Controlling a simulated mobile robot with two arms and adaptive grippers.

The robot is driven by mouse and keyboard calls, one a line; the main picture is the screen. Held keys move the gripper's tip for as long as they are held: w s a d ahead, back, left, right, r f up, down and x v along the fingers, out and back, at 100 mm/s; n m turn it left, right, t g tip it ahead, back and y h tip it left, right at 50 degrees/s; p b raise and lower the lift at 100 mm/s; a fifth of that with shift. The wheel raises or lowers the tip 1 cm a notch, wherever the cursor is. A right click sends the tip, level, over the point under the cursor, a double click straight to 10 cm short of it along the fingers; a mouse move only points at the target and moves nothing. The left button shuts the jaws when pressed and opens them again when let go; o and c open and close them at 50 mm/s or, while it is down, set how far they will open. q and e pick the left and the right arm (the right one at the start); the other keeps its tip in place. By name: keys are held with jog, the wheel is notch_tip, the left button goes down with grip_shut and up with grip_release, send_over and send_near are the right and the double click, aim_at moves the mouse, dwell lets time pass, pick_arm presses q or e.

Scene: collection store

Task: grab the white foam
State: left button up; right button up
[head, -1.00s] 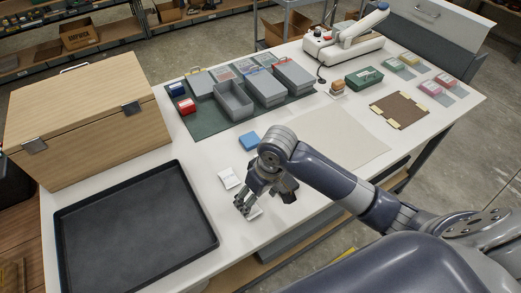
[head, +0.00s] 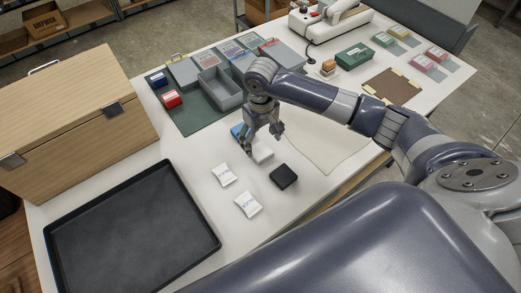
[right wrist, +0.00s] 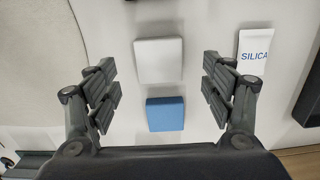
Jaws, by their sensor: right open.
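The white foam (head: 263,153) is a small pale block on the white table, partly hidden behind my right gripper in the head view. In the right wrist view the white foam (right wrist: 159,60) lies between my open fingers, with clear gaps on both sides. My right gripper (head: 263,139) is open and empty, pointing down over it; its fingers also show in the right wrist view (right wrist: 158,85). A blue block (head: 237,131) lies close beside the foam; the right wrist view shows this blue block (right wrist: 165,114) too. My left gripper is out of view.
A black block (head: 284,176) and two white silica packets (head: 224,175) (head: 248,204) lie near the foam. A black tray (head: 210,247) is at the front left. An open grey box (head: 222,92) stands on the green mat behind. A pale sheet (head: 325,145) lies right.

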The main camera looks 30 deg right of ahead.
aim_at(261, 150)
jog(key=shift+f, duration=0.4)
notch_tip(261, 150, down, 4)
jog(key=shift+w+r+p, duration=0.15)
jog(key=shift+r+p, duration=0.1)
jog(key=shift+p, duration=0.6)
jog(key=shift+d+f, duration=0.1)
jog(key=shift+f, duration=0.3)
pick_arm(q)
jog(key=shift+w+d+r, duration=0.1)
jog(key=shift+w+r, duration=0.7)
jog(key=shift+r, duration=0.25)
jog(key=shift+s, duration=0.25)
pick_arm(e)
jog(key=c, duration=0.8)
